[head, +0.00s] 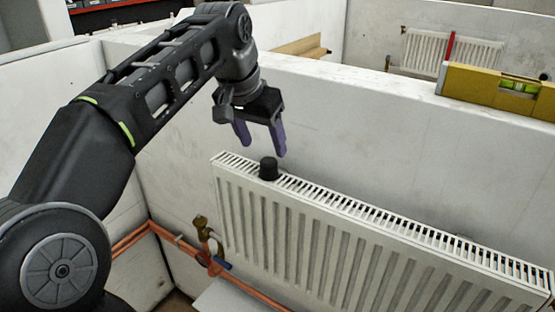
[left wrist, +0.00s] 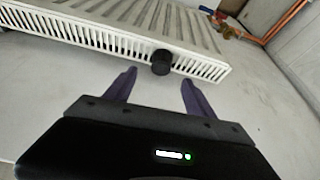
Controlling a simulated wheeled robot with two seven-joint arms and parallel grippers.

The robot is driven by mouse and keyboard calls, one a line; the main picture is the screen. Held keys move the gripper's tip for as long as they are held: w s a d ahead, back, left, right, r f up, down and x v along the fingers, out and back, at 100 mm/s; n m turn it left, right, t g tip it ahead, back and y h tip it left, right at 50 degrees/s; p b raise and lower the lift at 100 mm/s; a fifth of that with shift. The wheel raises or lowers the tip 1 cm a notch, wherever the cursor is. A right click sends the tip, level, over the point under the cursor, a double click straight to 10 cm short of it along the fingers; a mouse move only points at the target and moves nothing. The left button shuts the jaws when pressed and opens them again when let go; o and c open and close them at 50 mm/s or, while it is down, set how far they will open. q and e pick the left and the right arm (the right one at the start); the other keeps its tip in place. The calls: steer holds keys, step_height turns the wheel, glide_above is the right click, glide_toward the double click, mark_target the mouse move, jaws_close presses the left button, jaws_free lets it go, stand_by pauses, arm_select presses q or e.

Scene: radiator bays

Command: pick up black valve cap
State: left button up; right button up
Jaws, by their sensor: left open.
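The black valve cap (head: 268,168) stands upright on the top grille of the white radiator (head: 340,235), near its left end. It also shows in the left wrist view (left wrist: 161,63), beyond and between the two fingertips. My left gripper (head: 262,150) is open and empty, with purple fingers pointing down just above and behind the cap in the head view. The fingers also show in the left wrist view (left wrist: 157,78), apart from the cap and not touching it. My right gripper is in neither view.
A white partition wall (head: 380,120) runs close behind the radiator, with a yellow spirit level (head: 500,90) on its top. Copper pipes (head: 185,240) and a brass valve (head: 202,225) sit at the radiator's lower left. The grille right of the cap is mostly clear.

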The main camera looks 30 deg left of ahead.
mark_target(268, 161)
arm_select(q)
steer(key=shift+b+x, duration=0.85)
steer(key=shift+x, duration=0.4)
steer(key=shift+s, duration=0.15)
steer(key=shift+f, duration=0.1)
steer(key=shift+f, duration=0.3)
steer(key=x, duration=0.2)
steer(key=p+x, duration=0.1)
steer(key=x, duration=0.1)
steer(key=shift+w+a+f, duration=0.1)
steer(key=shift+w+a, duration=0.05)
steer(key=shift+w, duration=0.2)
steer(key=shift+c, duration=0.4)
